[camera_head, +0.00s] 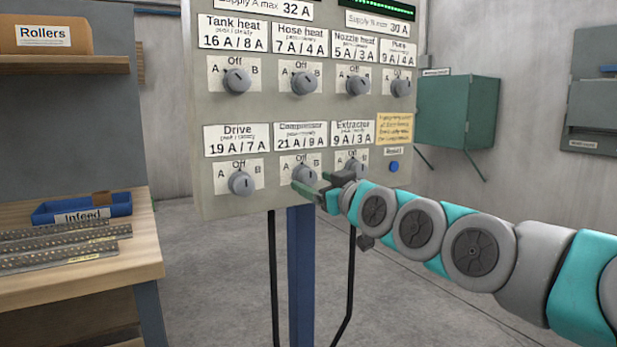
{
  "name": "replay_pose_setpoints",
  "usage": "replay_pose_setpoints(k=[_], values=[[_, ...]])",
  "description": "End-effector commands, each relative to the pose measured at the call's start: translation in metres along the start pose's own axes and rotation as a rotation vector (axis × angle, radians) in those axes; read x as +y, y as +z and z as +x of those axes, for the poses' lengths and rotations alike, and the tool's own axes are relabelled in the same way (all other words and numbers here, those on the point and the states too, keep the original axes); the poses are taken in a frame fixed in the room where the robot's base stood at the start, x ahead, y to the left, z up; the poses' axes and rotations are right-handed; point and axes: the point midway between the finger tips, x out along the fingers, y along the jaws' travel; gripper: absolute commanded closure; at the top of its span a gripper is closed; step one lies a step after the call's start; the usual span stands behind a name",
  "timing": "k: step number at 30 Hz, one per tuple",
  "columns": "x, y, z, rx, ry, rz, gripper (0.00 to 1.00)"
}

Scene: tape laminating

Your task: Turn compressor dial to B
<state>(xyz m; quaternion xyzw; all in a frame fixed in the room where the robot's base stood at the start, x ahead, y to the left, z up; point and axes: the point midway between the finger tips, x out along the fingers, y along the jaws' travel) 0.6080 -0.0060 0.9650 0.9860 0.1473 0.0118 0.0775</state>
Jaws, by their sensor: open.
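The compressor dial (304,175) is a grey round knob in the bottom row of the beige control panel (210,185), under a label reading 21 A / 9 A. Off is marked above it, A on its left and B on its right. Its pointer is partly hidden, so its exact setting is hard to tell. My gripper (313,184) reaches in from the right, with its open fingers at the lower right of the compressor dial. I cannot tell whether they touch the dial. My gripper and arm partly cover the area under the extractor dial (356,167).
The drive dial (242,183) is close on the left. A blue reset button (393,166) and yellow note (396,127) are at the right. A wooden bench (85,280) with a blue infeed tray (82,209) stands at left. A green cabinet (455,110) hangs behind.

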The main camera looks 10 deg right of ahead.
Motion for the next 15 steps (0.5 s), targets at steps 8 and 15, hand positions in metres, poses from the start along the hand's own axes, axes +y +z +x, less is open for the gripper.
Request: replay_pose_setpoints(k=[8,15], values=[[0.001,0.0,0.025,-0.001,0.001,0.0,0.23],[0.001,0.0,0.027,0.001,0.001,0.0,0.23]])
